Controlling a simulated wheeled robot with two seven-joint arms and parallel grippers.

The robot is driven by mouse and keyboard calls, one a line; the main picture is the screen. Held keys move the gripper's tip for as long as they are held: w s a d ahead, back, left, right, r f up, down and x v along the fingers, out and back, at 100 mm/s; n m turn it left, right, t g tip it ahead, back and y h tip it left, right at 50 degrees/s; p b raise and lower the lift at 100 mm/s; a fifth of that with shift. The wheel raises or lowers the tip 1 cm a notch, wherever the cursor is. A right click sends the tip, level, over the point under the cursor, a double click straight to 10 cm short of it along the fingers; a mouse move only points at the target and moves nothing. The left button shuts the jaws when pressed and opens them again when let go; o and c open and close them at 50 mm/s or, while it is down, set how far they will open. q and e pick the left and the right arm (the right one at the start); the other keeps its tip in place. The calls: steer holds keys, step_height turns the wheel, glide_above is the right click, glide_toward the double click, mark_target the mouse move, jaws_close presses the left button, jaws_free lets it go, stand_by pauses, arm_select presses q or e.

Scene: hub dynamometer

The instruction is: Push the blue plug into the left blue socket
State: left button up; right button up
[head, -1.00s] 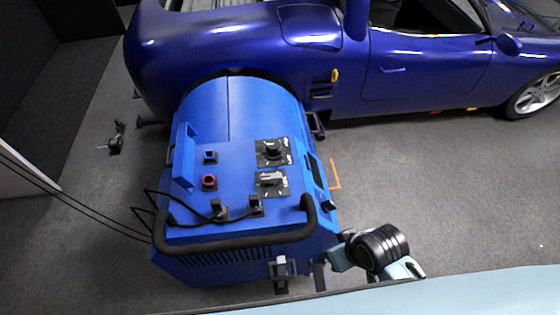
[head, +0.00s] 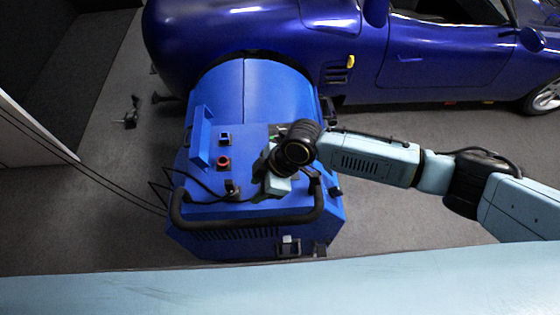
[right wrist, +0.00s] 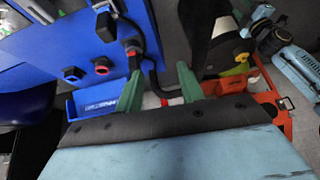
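The blue socket (head: 224,138) sits on top of the blue dynamometer cabinet, beside its raised blue plate. It also shows in the right wrist view (right wrist: 72,73). A dark plug with a cable (head: 232,187) stands on the panel nearer the handle; in the right wrist view it appears near the left finger (right wrist: 130,48). A second dark plug (right wrist: 105,25) stands near it in the wrist view; in the head view my arm hides its place. The plugs' colours are hard to tell. My right gripper (right wrist: 162,82) is open over the panel, with nothing clearly held. My left gripper is not in view.
A red socket (head: 223,162) lies close to the blue one. A black handle bar (head: 250,219) runs along the cabinet's near edge. Black cables trail off left. A blue car (head: 420,50) stands behind. An orange object (right wrist: 272,100) shows in the wrist view.

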steer(key=w+d+h, duration=0.1)
steer(key=w+d, duration=0.5)
steer(key=b+x, duration=0.7)
steer(key=x, duration=0.2)
steer(key=shift+w+a+f+b, duration=0.1)
steer(key=shift+f+b, duration=0.1)
steer(key=shift+b, duration=0.15)
steer(key=shift+c, duration=0.2)
jaws_close()
steer(key=shift+r, duration=0.2)
steer(key=shift+r+p, duration=1.9)
steer(key=shift+r, duration=0.05)
